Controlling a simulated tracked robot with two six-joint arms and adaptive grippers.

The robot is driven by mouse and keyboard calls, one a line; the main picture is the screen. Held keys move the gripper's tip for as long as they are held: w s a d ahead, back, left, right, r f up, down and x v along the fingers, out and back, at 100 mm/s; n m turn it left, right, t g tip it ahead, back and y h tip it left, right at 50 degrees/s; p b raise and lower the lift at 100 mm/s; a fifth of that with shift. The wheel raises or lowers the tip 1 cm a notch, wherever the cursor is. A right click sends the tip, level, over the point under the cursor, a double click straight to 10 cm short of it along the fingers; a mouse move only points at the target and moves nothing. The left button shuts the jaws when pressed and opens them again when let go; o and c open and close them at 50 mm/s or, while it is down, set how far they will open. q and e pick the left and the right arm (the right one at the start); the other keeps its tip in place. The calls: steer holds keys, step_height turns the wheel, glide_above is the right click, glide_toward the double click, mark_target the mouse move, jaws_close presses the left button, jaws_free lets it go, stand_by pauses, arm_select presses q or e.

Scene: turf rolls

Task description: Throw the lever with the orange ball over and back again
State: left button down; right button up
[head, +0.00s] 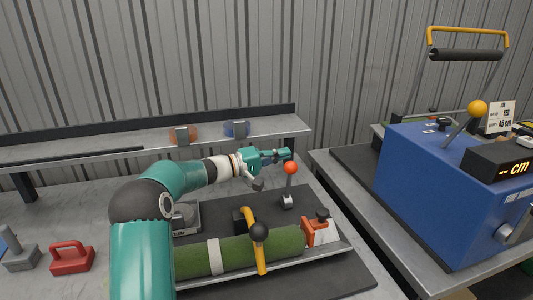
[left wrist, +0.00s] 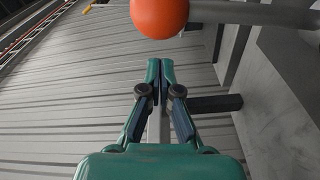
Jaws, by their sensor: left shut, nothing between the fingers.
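The lever's orange ball (head: 291,168) tops a short grey lever (head: 289,185) on a small base, standing nearly upright on the dark mat (head: 325,207). In the left wrist view the orange ball (left wrist: 159,16) is at the top edge, and its lever is a blurred grey bar to the right. My left gripper (head: 288,154) is shut and empty. In the head view its fingertips are just above and slightly left of the ball. In the left wrist view the shut fingertips (left wrist: 160,65) appear below the ball, with a small gap. My right gripper is not in view.
A green turf roll (head: 270,248) lies in a tray, with a black-knobbed yellow lever (head: 259,235) in front. An orange-and-white device (head: 320,228) stands at the roll's right end. A blue machine (head: 430,190) with a yellow-ball lever (head: 478,108) stands at right. A red weight (head: 72,258) lies at left.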

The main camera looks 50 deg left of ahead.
mark_target(286, 168)
arm_select(q)
steer(key=shift+s+d+f, duration=0.2)
steer(key=shift+s+d, duration=1)
steer(key=d+m+b, duration=0.1)
steer(key=b, duration=0.2)
steer(key=s+d+m+b, duration=0.1)
steer(key=b, duration=0.3)
steer(key=d+f+m+b, duration=0.1)
steer(key=b, duration=0.2)
steer(key=shift+s+b, duration=0.25)
steer(key=shift+b, duration=0.15)
steer(key=shift+r, duration=0.2)
steer(key=shift+s+d+r, duration=0.1)
steer(key=shift+r, duration=0.15)
